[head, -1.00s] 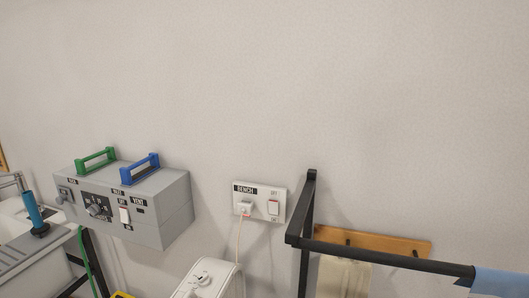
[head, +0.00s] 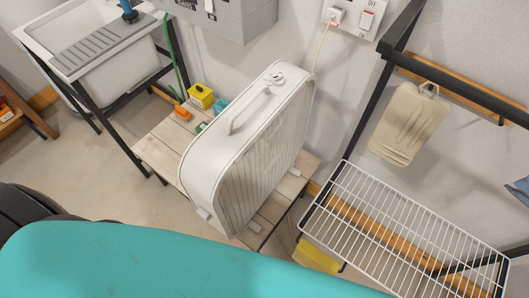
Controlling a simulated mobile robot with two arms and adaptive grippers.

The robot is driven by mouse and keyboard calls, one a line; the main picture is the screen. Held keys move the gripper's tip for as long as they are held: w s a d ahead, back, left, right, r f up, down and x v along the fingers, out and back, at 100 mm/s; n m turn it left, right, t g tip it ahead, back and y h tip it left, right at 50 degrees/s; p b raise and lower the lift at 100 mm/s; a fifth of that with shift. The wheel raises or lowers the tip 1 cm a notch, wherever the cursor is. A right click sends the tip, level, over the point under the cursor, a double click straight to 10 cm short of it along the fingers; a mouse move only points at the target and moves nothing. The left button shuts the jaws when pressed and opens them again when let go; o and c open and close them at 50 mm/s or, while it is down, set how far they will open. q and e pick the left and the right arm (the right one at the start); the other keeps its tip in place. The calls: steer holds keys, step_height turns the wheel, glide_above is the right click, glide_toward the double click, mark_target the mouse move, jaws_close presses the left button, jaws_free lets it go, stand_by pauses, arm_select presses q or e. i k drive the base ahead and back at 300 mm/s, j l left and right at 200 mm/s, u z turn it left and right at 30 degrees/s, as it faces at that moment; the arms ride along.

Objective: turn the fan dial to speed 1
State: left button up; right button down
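A white box fan (head: 246,150) stands upright on a low wooden bench (head: 163,140) in the middle of the head view. Its dial (head: 273,77) is on the top panel near the far end, and a carry handle lies along the top. The dial's setting is too small to read. The fan's cord runs up to a plug in the wall outlet (head: 364,17), beside a switch. Neither of my grippers is in view.
A yellow box (head: 201,95) and small orange and green items sit on the bench behind the fan. A white sink (head: 75,45) stands at the left. A white wire shelf (head: 400,230) on a black frame is at the right, with beige gloves (head: 405,122) hanging above it.

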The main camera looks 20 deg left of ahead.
mark_target(279, 80)
steer(key=j+u, duration=0.9)
steer(key=u, duration=0.15)
